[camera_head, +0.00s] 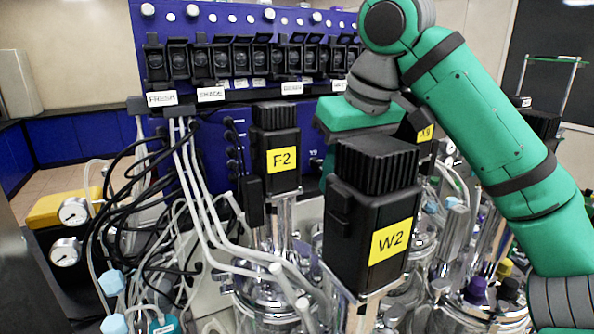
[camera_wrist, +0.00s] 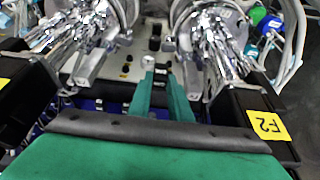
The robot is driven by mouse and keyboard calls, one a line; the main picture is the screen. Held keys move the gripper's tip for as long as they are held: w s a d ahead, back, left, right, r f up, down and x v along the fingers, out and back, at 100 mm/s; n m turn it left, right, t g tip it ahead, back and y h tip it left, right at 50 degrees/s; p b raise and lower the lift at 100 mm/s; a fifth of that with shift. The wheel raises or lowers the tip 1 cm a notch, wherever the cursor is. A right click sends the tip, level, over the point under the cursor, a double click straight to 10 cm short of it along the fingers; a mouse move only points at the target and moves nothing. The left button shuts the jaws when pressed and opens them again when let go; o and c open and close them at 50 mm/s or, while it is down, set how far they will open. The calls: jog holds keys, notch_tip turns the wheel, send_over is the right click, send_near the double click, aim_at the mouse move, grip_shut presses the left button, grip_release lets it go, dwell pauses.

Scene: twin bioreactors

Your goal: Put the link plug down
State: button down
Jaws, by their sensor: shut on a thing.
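My gripper (camera_wrist: 161,82) reaches forward in the wrist view, its two green fingers close together. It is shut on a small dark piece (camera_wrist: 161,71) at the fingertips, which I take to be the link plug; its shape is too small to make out. Beyond the fingertips is a pale grey panel (camera_wrist: 125,68) with small dark fittings. I cannot tell whether the plug touches it. In the head view only the green body of my gripper shows, behind the black W2 motor box (camera_head: 375,215); the fingers and plug are mostly hidden there.
The black F2 motor box (camera_head: 275,150) stands left of my gripper, and also shows in the wrist view (camera_wrist: 262,122). Glass vessels with metal fittings crowd both sides. A blue cabinet (camera_head: 235,75) with a row of black holders stands behind. Loose cables (camera_head: 135,200) hang at left.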

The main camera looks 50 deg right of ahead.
jog(key=w+d, duration=0.1)
jog(key=w, duration=0.3)
jog(key=w+d, duration=0.2)
jog(key=w, duration=0.3)
jog(key=w+d, duration=0.1)
jog(key=w, duration=0.3)
jog(key=shift+w+d, duration=0.2)
jog(key=shift+w, duration=0.05)
jog(key=shift+f, duration=1.8)
jog(key=c, duration=1.6)
grip_release()
jog(key=shift+f, duration=0.15)
jog(key=v, duration=1.2)
